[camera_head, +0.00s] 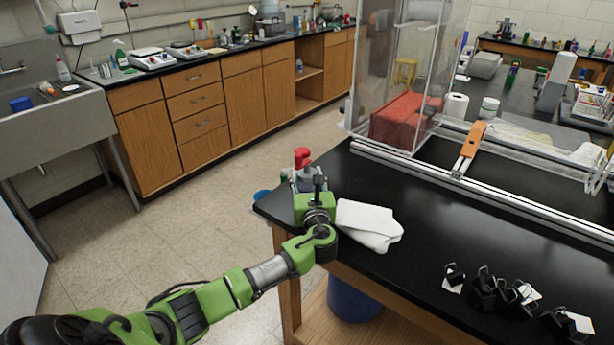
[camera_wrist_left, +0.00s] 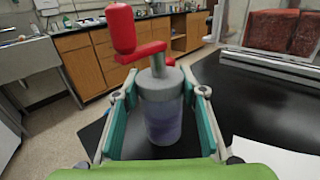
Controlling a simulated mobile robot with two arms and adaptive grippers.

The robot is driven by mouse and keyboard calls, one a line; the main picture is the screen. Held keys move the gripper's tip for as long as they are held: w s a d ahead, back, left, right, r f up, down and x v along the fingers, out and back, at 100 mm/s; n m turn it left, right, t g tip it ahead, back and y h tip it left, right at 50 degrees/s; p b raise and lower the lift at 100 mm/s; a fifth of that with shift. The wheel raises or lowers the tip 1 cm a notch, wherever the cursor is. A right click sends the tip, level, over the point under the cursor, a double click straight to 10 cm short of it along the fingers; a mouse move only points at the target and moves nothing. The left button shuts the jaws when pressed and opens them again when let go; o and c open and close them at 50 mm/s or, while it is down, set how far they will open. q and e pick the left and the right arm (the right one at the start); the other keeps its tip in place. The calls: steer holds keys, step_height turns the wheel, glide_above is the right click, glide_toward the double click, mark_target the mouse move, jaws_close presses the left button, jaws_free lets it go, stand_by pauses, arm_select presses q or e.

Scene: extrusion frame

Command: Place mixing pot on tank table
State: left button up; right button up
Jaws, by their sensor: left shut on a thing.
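The mixing pot (camera_wrist_left: 163,118) is a clear cylinder with purplish contents, a grey lid and a red crank handle. In the head view its red handle (camera_head: 302,155) rises above my left gripper (camera_head: 306,178), which hides most of the pot. My left gripper is shut on the pot's sides, with one teal finger on each side in the left wrist view. The pot is upright over the near-left corner of the black tank table (camera_head: 440,215). I cannot tell whether its base touches the tabletop. My right gripper is not in view.
A white cloth (camera_head: 368,224) lies just right of my left gripper. Several black binder clips (camera_head: 490,288) lie near the table's front edge. The clear tank (camera_head: 400,70) with a red block (camera_head: 402,120) and a metal rail stand further back. The middle tabletop is clear.

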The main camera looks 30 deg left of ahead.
arm_select(q)
steer(key=o, duration=1.2)
steer(key=b+v, duration=0.1)
steer(key=v, duration=1.1)
steer(key=shift+d+r, duration=0.1)
